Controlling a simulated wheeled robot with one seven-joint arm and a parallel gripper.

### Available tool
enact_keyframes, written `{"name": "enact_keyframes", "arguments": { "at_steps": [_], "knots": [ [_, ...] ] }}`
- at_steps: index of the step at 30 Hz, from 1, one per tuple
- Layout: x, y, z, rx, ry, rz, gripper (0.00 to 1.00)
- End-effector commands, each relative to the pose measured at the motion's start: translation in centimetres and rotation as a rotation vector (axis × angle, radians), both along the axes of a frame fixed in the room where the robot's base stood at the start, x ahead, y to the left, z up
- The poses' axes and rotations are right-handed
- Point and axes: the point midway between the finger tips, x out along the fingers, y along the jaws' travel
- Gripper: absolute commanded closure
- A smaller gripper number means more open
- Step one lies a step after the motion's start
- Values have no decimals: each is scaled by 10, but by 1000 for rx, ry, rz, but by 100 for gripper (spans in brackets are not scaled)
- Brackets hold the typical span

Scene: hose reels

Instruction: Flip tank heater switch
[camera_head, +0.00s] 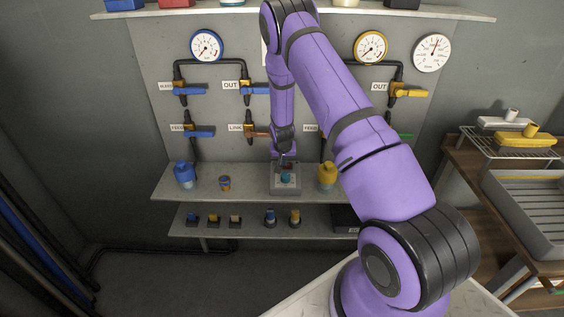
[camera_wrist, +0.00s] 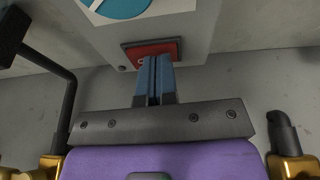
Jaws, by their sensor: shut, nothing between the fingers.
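A grey box (camera_head: 292,188) with a teal disc on it stands on the upper shelf, below the pipes. In the wrist view the pale box (camera_wrist: 196,38) shows part of the teal disc (camera_wrist: 118,6) and a red rocker switch (camera_wrist: 137,53) in a dark frame. My gripper (camera_head: 283,160) is over the back part of the box. In the wrist view its blue fingers (camera_wrist: 154,62) are together and empty, with their tips at the red switch, hiding part of it. I cannot tell whether they touch it.
A blue bottle (camera_head: 184,176) and a small cup (camera_head: 225,184) stand to the left on the shelf. A yellow bottle (camera_head: 327,176) is close on the right. Pipes with valve handles (camera_head: 256,133) run behind my arm.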

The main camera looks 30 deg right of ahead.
Motion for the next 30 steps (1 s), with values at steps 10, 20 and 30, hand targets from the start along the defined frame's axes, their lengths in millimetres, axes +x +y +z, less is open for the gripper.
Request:
{"name": "enact_keyframes", "arguments": {
  "at_steps": [10, 20, 30],
  "knots": [
    [-4, -6, 2, 1, 1, -1, 100],
    [0, -6, 16, 0, -2, -1, 100],
    [1, 5, 79, 0, -2, 0, 100]
  ]
}}
